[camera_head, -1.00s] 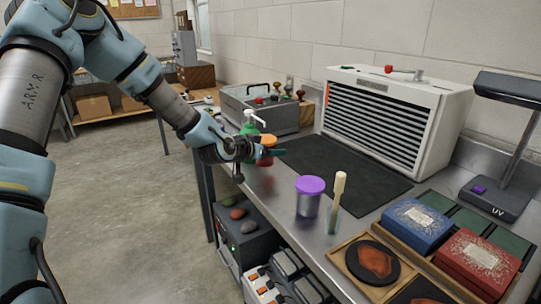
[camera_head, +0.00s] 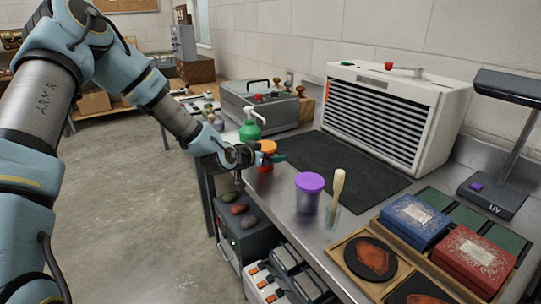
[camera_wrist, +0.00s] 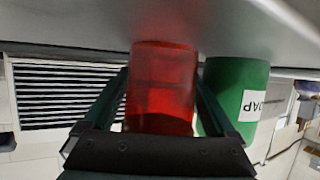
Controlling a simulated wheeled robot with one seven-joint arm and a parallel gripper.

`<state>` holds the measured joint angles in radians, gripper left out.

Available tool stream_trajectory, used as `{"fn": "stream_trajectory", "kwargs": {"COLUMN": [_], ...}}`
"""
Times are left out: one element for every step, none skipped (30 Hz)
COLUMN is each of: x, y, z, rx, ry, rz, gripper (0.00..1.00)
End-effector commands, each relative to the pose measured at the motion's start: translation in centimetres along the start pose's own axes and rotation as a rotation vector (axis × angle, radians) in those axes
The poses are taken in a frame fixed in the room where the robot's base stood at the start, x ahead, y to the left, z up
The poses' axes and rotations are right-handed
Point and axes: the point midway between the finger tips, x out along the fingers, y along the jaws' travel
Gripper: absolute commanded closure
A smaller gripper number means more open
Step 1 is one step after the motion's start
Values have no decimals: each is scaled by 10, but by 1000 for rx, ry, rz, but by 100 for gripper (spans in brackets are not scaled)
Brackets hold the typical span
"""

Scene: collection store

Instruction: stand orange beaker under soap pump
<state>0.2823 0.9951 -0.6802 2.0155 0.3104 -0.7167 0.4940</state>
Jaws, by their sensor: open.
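The beaker has an orange top (camera_head: 267,147) and a red body in the head view, and stands on the steel bench. In the wrist view, which is upside down, it is a see-through red cup (camera_wrist: 162,85) between the fingers of my gripper (camera_wrist: 160,110). My gripper (camera_head: 266,158) is open around it in the head view and hides part of it. The soap pump (camera_head: 250,130) is a green bottle with a white pump head, standing just behind the beaker. It also shows close beside the beaker in the wrist view (camera_wrist: 232,85), its label partly visible.
A purple-lidded jar (camera_head: 308,194) and a glass with a wooden-handled tool (camera_head: 335,200) stand nearer on the bench. A dark mat (camera_head: 340,170) lies clear before a white slatted cabinet (camera_head: 395,115). A grey case (camera_head: 262,105) stands behind the soap pump.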

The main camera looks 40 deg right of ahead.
Motion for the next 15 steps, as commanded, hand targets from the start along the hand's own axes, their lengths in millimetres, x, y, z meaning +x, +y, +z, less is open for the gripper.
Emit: {"fn": "stream_trajectory", "kwargs": {"x": [0,0,-1,-2,-2,-6,-10,-14,-21,-26,-32,-41,-47,-54,-62], "y": [0,0,0,0,0,-1,-1,-1,-1,-1,-2,-1,-1,-1,-1], "z": [0,-1,-2,-4,-4,-2,-1,-1,0,0,0,0,1,1,1], "rx": [0,0,0,0,0,1,1,2,3,3,3,4,4,4,3], "ry": [0,0,0,0,0,0,0,1,0,0,1,0,0,-1,-1], "rz": [0,0,0,0,0,-1,-1,-2,-2,-2,-3,-2,-2,-3,-3], "gripper": [9,9,9,9,9,9,9,9,9,9,9,9,9,9,9]}}
